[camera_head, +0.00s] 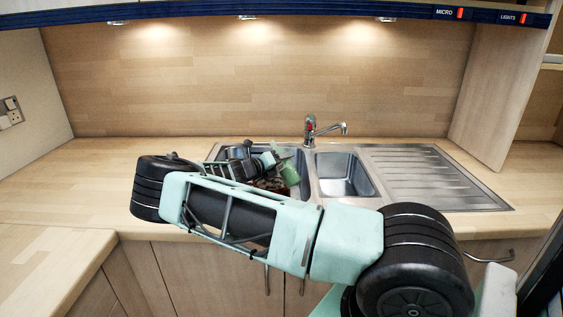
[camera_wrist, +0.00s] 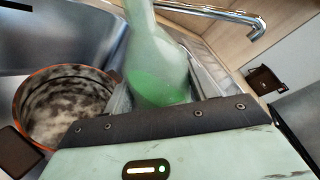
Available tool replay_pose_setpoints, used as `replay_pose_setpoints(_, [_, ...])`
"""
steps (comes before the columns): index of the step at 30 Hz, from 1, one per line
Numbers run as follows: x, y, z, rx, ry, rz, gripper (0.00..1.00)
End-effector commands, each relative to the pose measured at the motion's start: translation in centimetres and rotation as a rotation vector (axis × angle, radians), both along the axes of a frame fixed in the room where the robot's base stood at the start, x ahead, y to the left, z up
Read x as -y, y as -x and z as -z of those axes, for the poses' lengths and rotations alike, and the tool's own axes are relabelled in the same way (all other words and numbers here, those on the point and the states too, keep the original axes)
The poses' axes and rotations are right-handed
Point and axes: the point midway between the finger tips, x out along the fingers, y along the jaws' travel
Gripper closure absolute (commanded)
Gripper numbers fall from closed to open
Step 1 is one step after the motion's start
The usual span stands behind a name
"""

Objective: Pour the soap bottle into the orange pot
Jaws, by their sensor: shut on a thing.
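The soap bottle (camera_wrist: 155,50) is translucent pale green with brighter green liquid in its lower part. It also shows in the head view as a small tilted green shape (camera_head: 289,172) over the left sink basin. My gripper (camera_head: 270,161) is shut on the bottle, beside the pot. The orange pot (camera_wrist: 20,97) has an orange rim and a mottled, dark-streaked inside. It stands in the left basin, left of the bottle in the wrist view. In the head view my arm hides most of the pot, and only a brownish part (camera_head: 270,185) shows.
The steel sink has a left basin, a smaller right basin (camera_head: 343,175) and a ribbed drainer (camera_head: 435,178). The tap (camera_head: 325,128) stands behind the basins, near the bottle. The wooden worktop (camera_head: 60,187) on the left is clear.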

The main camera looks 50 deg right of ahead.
Motion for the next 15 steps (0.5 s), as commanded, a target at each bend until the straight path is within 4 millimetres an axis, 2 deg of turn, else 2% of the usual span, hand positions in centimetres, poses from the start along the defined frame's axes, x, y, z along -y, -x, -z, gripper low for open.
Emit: replay_pose_setpoints(15, [0.01, 0.31, 0.16, -0.067, -0.014, 0.002, 0.71])
